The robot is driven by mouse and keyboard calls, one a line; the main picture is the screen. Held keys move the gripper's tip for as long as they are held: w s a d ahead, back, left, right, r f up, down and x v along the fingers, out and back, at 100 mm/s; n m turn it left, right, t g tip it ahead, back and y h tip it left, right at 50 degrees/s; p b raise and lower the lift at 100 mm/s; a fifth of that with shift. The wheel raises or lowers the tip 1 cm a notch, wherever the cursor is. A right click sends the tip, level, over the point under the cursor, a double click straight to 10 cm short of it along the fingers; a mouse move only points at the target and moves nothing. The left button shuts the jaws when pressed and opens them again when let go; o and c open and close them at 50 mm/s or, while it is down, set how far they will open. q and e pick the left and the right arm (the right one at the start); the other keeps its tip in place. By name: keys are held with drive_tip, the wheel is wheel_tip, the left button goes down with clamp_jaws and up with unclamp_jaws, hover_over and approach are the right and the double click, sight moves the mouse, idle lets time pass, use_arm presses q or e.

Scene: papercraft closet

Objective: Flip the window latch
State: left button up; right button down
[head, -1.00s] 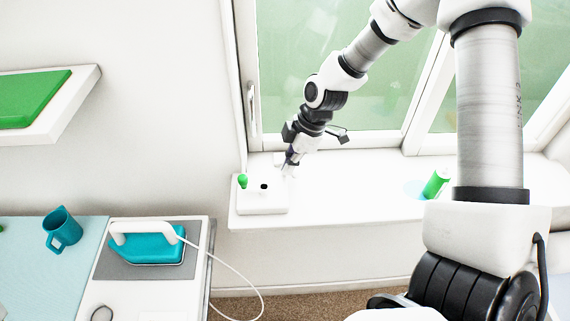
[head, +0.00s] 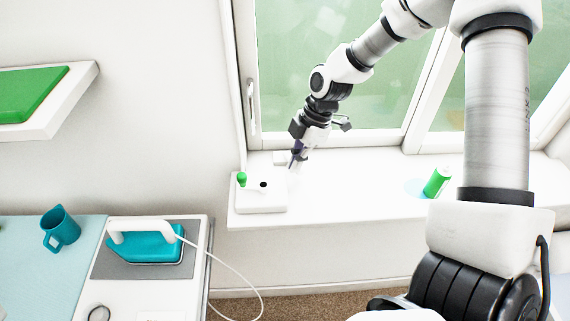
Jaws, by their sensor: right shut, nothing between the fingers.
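The window latch looks like a white upright handle (head: 251,106) on the left side of the window frame (head: 340,140). My right arm reaches in from the right, and my right gripper (head: 295,163) points down over the sill, in front of the lower window frame. It is shut and empty, to the right of the handle and lower than it, apart from it. A small white block (head: 280,157) sits just left of the gripper at the foot of the frame; I cannot tell what it is. My left gripper is not in view.
On the sill (head: 350,190) a white box (head: 262,201) with a green knob (head: 242,179) stands left of the gripper. A green cylinder (head: 437,182) stands further right. A teal iron (head: 147,245) and mug (head: 60,230) are at lower left. The mid-sill is clear.

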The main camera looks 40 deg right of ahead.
drive_tip(key=shift+d+n, duration=0.5)
drive_tip(key=shift+n, duration=0.2)
drive_tip(key=shift+d, duration=0.7)
drive_tip(key=shift+w+d, duration=0.1)
drive_tip(key=shift+d, duration=0.45)
